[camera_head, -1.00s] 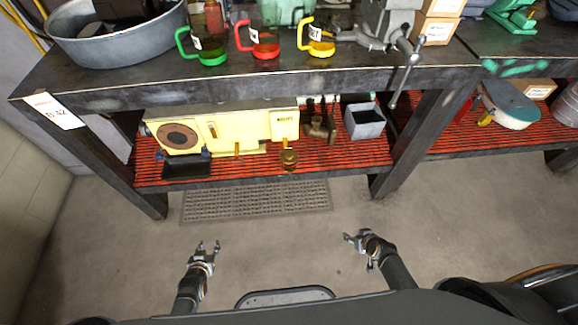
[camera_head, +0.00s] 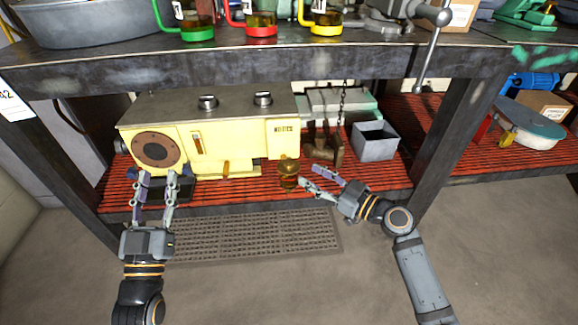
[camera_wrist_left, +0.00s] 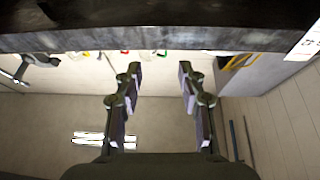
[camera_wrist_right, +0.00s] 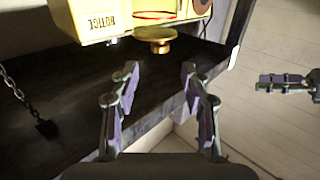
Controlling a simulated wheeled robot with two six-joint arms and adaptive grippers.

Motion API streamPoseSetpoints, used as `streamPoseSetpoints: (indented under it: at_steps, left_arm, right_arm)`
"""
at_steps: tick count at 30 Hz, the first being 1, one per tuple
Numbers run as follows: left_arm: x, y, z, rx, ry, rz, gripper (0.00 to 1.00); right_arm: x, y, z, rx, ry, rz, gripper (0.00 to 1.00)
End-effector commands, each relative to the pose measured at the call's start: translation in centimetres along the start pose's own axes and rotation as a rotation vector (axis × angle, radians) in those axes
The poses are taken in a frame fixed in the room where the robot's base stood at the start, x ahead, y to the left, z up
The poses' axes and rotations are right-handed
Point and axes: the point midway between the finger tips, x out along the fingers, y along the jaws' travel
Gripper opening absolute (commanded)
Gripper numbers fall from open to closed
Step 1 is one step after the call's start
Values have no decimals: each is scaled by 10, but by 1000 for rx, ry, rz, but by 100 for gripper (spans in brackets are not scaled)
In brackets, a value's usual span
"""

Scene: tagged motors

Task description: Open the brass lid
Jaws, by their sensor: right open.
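A yellow machine (camera_head: 230,145) stands on the lower shelf of the bench. A small brass-coloured round cup (camera_head: 288,167) sits at its right front corner; whether its lid is shut is too small to tell. In the right wrist view, which shows the machine upside down, the brass piece (camera_wrist_right: 154,36) has a wide round disc. My right gripper (camera_head: 308,178) is open and empty, just right of the brass cup in the head view, with a gap between them. My left gripper (camera_head: 156,182) is open and empty in front of the machine's left end.
The bench top (camera_head: 240,65) overhangs the shelf (camera_head: 240,192). A grey open box (camera_head: 374,142) and a brown valve-like part (camera_head: 325,150) with a chain stand right of the machine. A bench leg (camera_head: 455,140) is further right. The floor in front is clear except for a flat grate (camera_head: 250,235).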

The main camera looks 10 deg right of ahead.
Motion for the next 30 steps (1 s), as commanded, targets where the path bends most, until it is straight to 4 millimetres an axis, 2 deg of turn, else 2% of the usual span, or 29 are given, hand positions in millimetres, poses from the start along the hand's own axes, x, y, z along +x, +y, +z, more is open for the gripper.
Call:
streamPoseSetpoints:
  at_steps: [5, 9, 12, 16, 23, 30]
  left_arm:
    - [0, 0, 1, 0, 0, 0, 40]
    - [2, 0, -15, 5, 68, 1, 40]
    - [3, 0, -27, 8, 116, 2, 40]
    - [3, 1, -34, 10, 143, 3, 40]
    - [3, 1, -35, 10, 148, 3, 40]
    - [3, 1, -35, 10, 148, 3, 40]
  right_arm:
    - [40, -1, -2, 7, 7, -1, 46]
    - [66, -1, 0, 5, 3, -1, 46]
    - [79, 0, 1, 4, 1, 0, 46]
    - [86, 0, 0, 3, 0, 0, 46]
    - [87, 0, 1, 3, -2, 0, 46]
    - [87, 0, 1, 3, -2, 0, 15]
